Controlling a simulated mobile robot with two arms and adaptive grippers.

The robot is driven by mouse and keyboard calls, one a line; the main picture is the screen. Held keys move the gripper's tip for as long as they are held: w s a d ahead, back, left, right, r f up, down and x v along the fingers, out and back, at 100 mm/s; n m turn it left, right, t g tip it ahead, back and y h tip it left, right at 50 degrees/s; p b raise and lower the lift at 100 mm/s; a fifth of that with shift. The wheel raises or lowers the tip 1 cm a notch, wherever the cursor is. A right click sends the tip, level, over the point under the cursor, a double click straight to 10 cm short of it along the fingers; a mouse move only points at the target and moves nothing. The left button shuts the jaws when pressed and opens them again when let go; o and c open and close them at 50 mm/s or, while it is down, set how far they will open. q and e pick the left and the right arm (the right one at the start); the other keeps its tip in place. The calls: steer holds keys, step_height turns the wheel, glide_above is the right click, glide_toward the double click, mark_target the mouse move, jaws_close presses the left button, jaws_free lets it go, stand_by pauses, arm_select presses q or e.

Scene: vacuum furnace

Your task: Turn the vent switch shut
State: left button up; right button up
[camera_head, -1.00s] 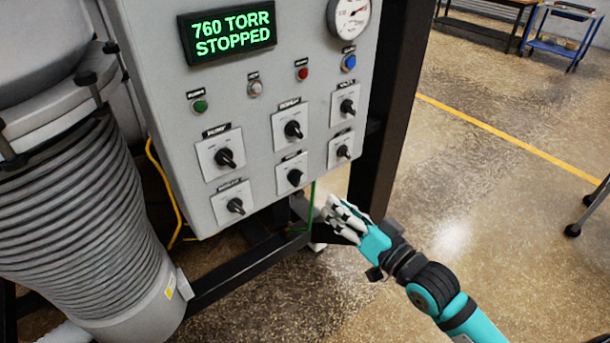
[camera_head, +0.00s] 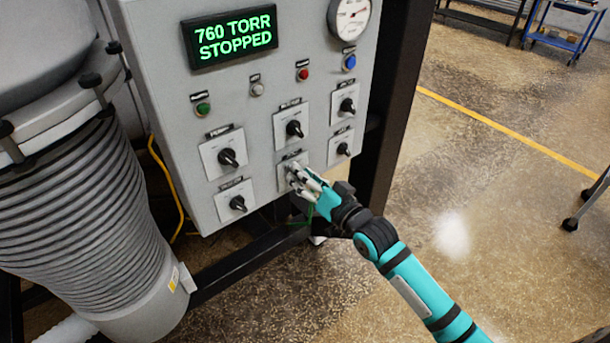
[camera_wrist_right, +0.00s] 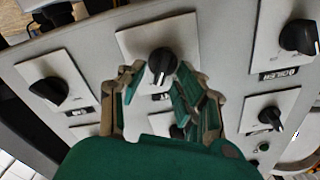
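A grey control panel (camera_head: 247,100) carries black rotary switches on white plates in two rows. The labels are too small to read for sure, so I cannot confirm which one is the vent switch. My right gripper (camera_head: 297,174) is at the lower middle switch plate (camera_head: 281,181), and its fingers cover that knob in the head view. In the right wrist view my right gripper (camera_wrist_right: 160,76) is open, with one finger on each side of a black knob (camera_wrist_right: 162,61). I cannot tell whether the fingers touch it. My left gripper is not in view.
The display (camera_head: 232,36) reads 760 TORR STOPPED. Neighbouring knobs (camera_head: 343,149) and (camera_head: 238,203) sit close on either side. A ribbed grey cylinder (camera_head: 75,215) stands at left and a dark frame post (camera_head: 392,110) at right. The floor at right is open.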

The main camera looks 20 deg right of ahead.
jaws_close()
steer(key=shift+n, duration=0.3)
steer(key=n+p, duration=0.1)
steer(key=n, duration=0.2)
steer(key=n+p, duration=0.1)
steer(key=n, duration=0.3)
steer(key=a+n+p, duration=0.1)
steer(key=n, duration=0.3)
steer(key=shift+s, duration=0.2)
steer(key=shift+n, duration=0.3)
stand_by(0.4)
steer(key=shift+o, duration=0.2)
jaws_free()
